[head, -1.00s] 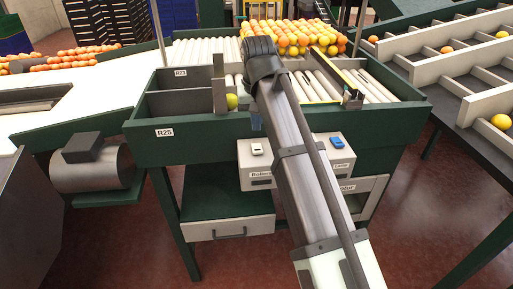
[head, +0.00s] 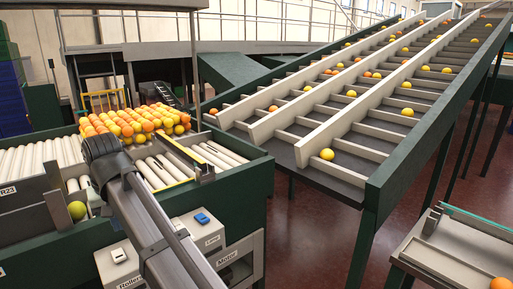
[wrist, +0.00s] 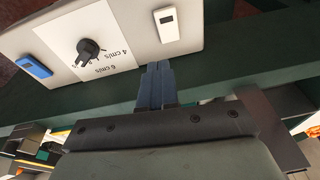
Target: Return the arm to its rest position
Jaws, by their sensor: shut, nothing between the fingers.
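My arm (head: 150,225) reaches up from the bottom of the head view, across the front of the green roller table (head: 233,186). Its dark bent joint is just in front of the orange pile. My gripper (wrist: 157,70) shows in the wrist view as two blue-grey fingers pressed together, with nothing between them. The fingertips appear close to the lower edge of the white control box (wrist: 115,35), near its white switch (wrist: 166,25); whether they touch it I cannot tell. In the head view the fingers are hidden behind the arm.
Oranges and yellow fruit (head: 133,122) are heaped on the rollers. A yellow-green fruit (head: 77,210) sits left of my arm. The control box has a blue switch (head: 202,218) and a black knob (wrist: 90,50). A sloped multi-lane conveyor (head: 372,190) stands right; a tray (head: 465,250) is lower right.

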